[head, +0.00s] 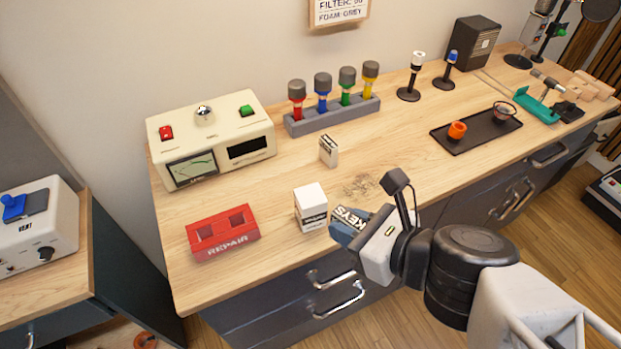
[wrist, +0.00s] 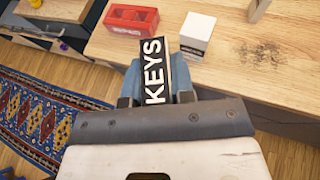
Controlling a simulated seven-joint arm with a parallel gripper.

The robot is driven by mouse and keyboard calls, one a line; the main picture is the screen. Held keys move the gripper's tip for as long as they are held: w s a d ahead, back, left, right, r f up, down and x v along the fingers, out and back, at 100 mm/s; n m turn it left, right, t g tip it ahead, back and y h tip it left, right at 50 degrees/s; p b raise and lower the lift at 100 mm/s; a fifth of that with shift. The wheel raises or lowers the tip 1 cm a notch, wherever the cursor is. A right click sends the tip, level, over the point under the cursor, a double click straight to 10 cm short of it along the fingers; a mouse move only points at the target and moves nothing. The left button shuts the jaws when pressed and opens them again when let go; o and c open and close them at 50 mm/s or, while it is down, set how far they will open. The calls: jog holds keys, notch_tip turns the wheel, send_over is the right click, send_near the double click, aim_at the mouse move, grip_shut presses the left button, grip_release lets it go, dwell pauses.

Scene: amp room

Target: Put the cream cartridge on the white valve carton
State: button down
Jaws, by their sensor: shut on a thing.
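My gripper (head: 352,228) is shut on the cartridge (head: 347,219), which has a dark face with white KEYS lettering and a thin cream edge. In the wrist view the cartridge (wrist: 154,72) stands out between the fingers (wrist: 157,85). It is at the table's front edge, just right of a larger white carton (head: 311,209) with dark print low on its sides. That carton (wrist: 196,30) also shows in the wrist view, its top bare. I cannot read the print on either carton.
A red REPAIR block (head: 223,236) with two openings lies left of the larger carton. A cream meter box (head: 211,138) and a grey rack (head: 333,116) of coloured valves stand behind. A black tray (head: 476,131) lies to the right. The wood between is mostly clear.

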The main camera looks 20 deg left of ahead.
jog(key=w+a, duration=0.3)
jog(key=w+a+f, duration=0.1)
jog(key=w+a, duration=0.2)
jog(key=w, duration=0.1)
jog(key=w+a, duration=0.3)
jog(key=w, duration=0.1)
jog(key=shift+a+f, duration=0.2)
jog(key=shift+a, duration=0.2)
jog(key=shift+f, duration=1.75)
jog(key=shift+f, duration=0.2)
jog(key=c, duration=1)
grip_release()
jog(key=shift+o, duration=0.2)
jog(key=shift+r, duration=0.2)
